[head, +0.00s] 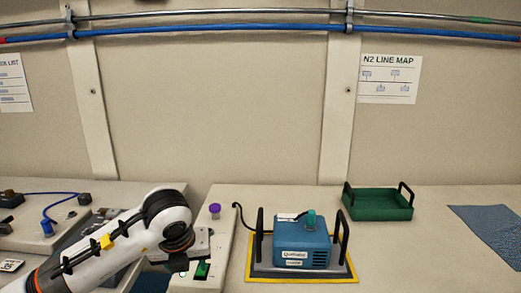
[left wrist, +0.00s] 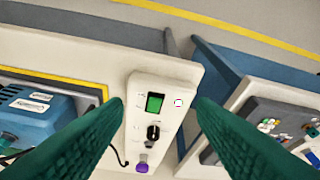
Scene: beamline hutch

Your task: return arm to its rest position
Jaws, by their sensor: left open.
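My left arm (head: 120,245) comes in from the lower left in the head view, reaching over the gap between two benches. My left gripper (head: 196,246) is at its end, by the left edge of the right bench; its fingertips are hard to make out there. In the left wrist view, the two dark green fingers of my left gripper (left wrist: 160,103) are spread wide with nothing held between them. Beyond them is a pale control panel (left wrist: 175,82) with a lit green rocker switch (left wrist: 155,103), a black knob (left wrist: 153,132) and a purple button (left wrist: 142,167). My right gripper is not in view.
A blue pump unit (head: 300,246) with black handles stands on a yellow-edged mat (head: 354,279), right of the arm. A green tray (head: 377,207) and blue cloth (head: 490,232) lie farther right. The left bench holds a blue cable (head: 52,206) and small parts.

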